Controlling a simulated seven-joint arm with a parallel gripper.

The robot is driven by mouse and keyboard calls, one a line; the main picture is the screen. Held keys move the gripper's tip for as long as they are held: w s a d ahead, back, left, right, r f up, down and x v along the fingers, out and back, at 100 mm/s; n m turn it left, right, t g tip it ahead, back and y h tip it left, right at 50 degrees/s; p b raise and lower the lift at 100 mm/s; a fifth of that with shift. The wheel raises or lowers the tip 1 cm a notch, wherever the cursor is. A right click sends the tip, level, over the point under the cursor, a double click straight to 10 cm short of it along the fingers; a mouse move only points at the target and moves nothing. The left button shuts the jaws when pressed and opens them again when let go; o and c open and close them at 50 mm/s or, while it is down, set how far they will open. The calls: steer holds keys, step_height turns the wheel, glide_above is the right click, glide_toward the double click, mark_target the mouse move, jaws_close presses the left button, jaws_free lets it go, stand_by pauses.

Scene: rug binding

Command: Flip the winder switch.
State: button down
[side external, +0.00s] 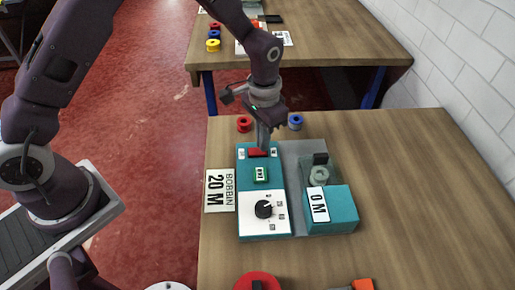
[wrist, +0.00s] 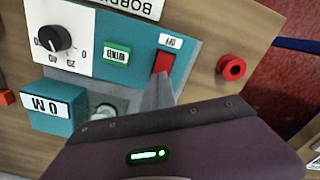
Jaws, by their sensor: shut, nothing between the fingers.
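The winder (side external: 247,222) is a teal box with a white dial panel, lying on the wooden table. Its red switch (side external: 252,153) is at the far end of the box; it also shows in the wrist view (wrist: 165,62). My gripper (side external: 263,146) points down with its fingers shut and empty. The fingertips are right at the switch, and in the wrist view they overlap its lower edge. I cannot tell whether they touch it.
A teal block labelled "0 M" (side external: 343,208) and a spool holder (side external: 319,172) stand to the right. Red (side external: 244,124) and blue (side external: 296,122) bobbins lie behind. The table's right side is clear.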

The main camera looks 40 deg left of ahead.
steer(key=shift+f, duration=0.45)
steer(key=shift+r, duration=3.55)
steer(key=s+a+r+t, duration=0.25)
steer(key=s+r, duration=0.25)
steer(key=r, duration=0.6)
steer(key=s+a+r+n+t, duration=0.1)
steer(key=s+a+r, duration=0.2)
steer(key=s, duration=0.7)
steer(key=s+a+r+n+t, duration=0.2)
steer(key=s+a+r, duration=0.1)
steer(key=s, duration=0.7)
steer(key=shift+r, duration=0.4)
